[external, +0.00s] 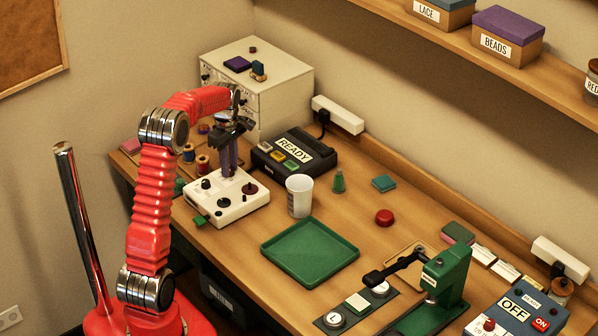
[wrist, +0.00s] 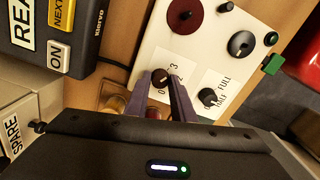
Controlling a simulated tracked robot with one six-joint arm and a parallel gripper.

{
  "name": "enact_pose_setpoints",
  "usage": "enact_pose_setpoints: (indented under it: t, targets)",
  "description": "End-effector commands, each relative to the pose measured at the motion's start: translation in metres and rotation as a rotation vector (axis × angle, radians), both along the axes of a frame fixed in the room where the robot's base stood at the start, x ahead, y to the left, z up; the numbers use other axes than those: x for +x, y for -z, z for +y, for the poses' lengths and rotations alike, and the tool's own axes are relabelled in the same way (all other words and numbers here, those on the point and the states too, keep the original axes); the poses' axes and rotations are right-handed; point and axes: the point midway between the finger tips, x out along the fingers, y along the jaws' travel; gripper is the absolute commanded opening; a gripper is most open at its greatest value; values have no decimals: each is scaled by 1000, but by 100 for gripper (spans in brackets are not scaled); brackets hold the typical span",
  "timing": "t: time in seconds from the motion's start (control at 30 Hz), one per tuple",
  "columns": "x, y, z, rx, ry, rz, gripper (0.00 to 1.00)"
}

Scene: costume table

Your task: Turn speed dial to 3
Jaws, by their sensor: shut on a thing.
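The white control box (external: 243,209) stands on the table below my gripper (external: 229,172). In the wrist view its white top (wrist: 170,45) carries a small dark dial (wrist: 160,77) beside printed numbers, with 2 and 3 readable. My gripper (wrist: 160,84) points down at the box, its purple fingers shut on this dial from both sides. The dial's pointer direction cannot be made out. A second black knob (wrist: 208,97) with HALF and FULL labels sits beside it, apart from the fingers.
The dark READY box (external: 296,155) stands close behind the control box, and a white cup (external: 299,196) to its right. Thread spools (external: 203,163) stand to the left. A green tray (external: 310,252) lies in front. A drawer cabinet (external: 285,97) stands behind my arm.

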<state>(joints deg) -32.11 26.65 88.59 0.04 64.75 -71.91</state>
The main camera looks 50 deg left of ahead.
Motion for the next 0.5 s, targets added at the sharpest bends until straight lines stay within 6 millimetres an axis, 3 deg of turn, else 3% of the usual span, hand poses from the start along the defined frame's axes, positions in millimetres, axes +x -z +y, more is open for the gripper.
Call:
enact_pose_setpoints:
  t: [0.5]
  targets:
    - [1, 1, -2, -4, -36, 1, 0]
